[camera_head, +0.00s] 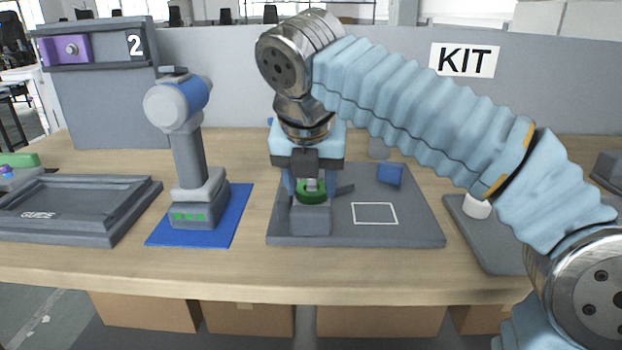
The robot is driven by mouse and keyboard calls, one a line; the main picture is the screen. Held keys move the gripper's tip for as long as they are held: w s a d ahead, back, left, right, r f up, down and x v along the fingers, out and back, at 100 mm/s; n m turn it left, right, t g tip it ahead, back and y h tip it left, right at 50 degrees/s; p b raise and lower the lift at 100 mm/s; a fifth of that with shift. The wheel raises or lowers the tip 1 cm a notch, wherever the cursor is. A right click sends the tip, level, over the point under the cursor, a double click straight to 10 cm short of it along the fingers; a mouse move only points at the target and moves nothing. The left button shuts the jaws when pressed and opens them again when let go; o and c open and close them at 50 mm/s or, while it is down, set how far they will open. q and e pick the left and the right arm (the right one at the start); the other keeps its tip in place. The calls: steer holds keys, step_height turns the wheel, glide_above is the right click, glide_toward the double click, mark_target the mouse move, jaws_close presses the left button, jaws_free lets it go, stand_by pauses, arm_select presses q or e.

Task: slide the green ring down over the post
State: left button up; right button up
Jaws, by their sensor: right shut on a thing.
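The green ring (312,196) is between the fingers of my right gripper (311,190), which is shut on it and points down. A short light-grey post (313,185) shows at the middle of the ring, so the ring appears to be around it, just above a grey block (310,220). I cannot tell whether the ring touches the block. The block stands on the left part of a dark grey board (420,231). The fingers and wrist hide part of the ring and post. My left gripper is not in view.
A blue block (390,175) and a white outlined square (374,213) are on the board. A power drill (187,150) stands on a blue mat (233,215) at left. A "GUIDE" tray (132,212) lies further left. A white cylinder (476,206) is right, near my forearm.

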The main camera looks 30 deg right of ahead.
steer(key=shift+f, duration=0.2)
steer(key=o, duration=1.1)
steer(key=shift+o, duration=0.4)
steer(key=o, duration=0.3)
steer(key=shift+r, duration=0.1)
steer(key=shift+r+p, duration=0.45)
steer(key=shift+r, duration=2.95)
